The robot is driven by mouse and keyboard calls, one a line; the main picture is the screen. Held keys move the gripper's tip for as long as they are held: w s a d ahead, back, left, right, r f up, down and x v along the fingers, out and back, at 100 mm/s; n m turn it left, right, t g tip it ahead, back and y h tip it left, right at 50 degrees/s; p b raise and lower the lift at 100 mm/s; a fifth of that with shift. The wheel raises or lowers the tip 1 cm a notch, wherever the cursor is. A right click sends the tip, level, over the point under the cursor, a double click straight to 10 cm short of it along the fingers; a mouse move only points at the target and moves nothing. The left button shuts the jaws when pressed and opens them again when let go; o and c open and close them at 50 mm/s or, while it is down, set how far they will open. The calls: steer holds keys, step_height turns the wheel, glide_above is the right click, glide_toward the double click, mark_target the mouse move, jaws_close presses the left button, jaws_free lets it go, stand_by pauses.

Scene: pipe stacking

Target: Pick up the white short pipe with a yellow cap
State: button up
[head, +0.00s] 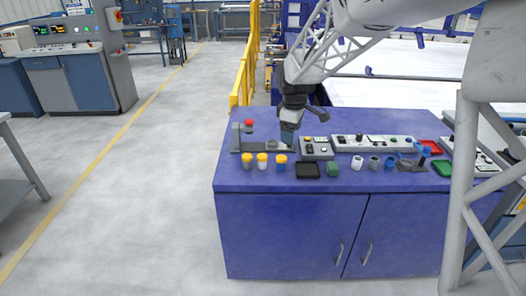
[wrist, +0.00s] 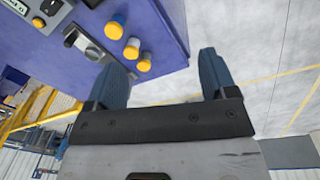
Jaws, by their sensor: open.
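The white short pipe with a yellow cap (head: 262,160) stands upright on the blue cabinet top, between two other yellow-capped pipes. It also shows in the wrist view (wrist: 131,48), the middle one of a row. My gripper (head: 289,131) is above the cabinet top, behind and to the right of this pipe, apart from it. In the wrist view my gripper (wrist: 164,70) has its two blue fingers wide apart with nothing between them. The pipe lies left of the space between the fingers there.
A blue pipe with a yellow cap (head: 281,162) and another yellow-capped pipe (head: 247,160) stand close on either side. A grey fixture (head: 236,137) is behind them. A black tray (head: 307,171) and green block (head: 333,169) are to the right. Control boxes (head: 317,149) stand further back.

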steer(key=w+a+f+n, duration=0.4)
steer(key=w+a+f, duration=0.2)
steer(key=w+f, duration=0.4)
steer(key=n+g, duration=0.1)
steer(key=n, duration=0.2)
glide_above(261, 156)
step_height(261, 156, down, 7)
steer(key=shift+f, duration=0.15)
steer(key=shift+f, duration=0.1)
steer(key=shift+f, duration=1.2)
steer(key=shift+f, duration=0.1)
steer(key=shift+w+f, duration=0.1)
steer(key=shift+f, duration=2.4)
steer(key=shift+c, duration=0.3)
